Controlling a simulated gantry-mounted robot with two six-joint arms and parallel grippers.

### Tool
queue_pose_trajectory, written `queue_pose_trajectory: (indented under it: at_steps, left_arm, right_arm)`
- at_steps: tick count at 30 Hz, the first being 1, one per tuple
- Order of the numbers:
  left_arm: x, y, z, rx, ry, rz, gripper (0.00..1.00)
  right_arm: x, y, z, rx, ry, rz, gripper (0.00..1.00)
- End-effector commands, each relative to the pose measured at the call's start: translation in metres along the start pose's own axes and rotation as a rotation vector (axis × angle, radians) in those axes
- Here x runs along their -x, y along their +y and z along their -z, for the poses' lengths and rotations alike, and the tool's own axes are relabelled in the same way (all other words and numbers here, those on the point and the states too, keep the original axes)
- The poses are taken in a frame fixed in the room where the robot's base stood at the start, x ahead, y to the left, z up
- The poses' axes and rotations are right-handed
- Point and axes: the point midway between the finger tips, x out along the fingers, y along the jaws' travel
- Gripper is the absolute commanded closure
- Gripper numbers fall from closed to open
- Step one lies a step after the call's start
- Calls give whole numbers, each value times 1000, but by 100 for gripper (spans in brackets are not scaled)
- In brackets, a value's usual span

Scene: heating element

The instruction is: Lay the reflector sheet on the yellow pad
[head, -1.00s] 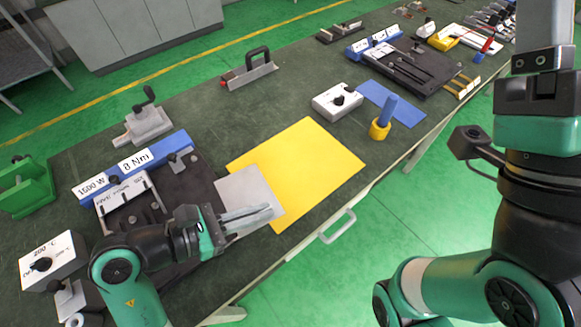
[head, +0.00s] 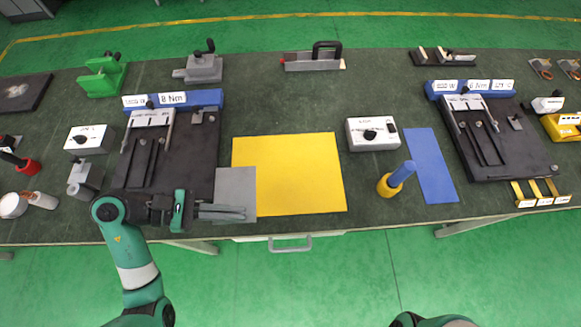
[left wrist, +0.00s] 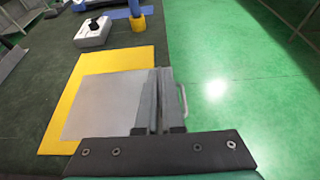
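The reflector sheet, a thin grey square (head: 235,185), covers the near left part of the yellow pad (head: 300,175) in the head view and overhangs its left edge there. In the left wrist view the sheet (left wrist: 100,105) shows in front of the yellow pad (left wrist: 58,125). My left gripper (head: 243,212) is shut on the sheet's near edge; its fingers (left wrist: 152,102) lie close together along that edge. The height of the sheet above the pad is hard to tell. My right gripper is not in view.
A black fixture board (head: 198,160) with a blue label bar is left of the pad. A white control box (head: 373,145), a blue mat (head: 432,165) and a yellow-and-blue tool (head: 390,187) are to its right. A drawer handle (head: 290,248) sticks out at the front edge.

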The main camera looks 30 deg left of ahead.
Motion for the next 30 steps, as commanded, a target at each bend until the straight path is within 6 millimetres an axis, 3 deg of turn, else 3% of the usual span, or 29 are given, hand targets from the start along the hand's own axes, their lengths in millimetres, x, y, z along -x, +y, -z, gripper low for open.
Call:
queue_pose_trajectory:
  at_steps: [5,14,18,30]
  left_arm:
    - [-12,11,4,-1,0,3,100]
    - [-76,74,21,-2,0,6,100]
    - [-102,93,46,1,0,4,100]
    - [-124,110,64,1,1,3,100]
  right_arm:
    - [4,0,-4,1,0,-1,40]
    - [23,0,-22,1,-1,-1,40]
    - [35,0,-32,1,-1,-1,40]
    - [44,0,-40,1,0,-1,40]
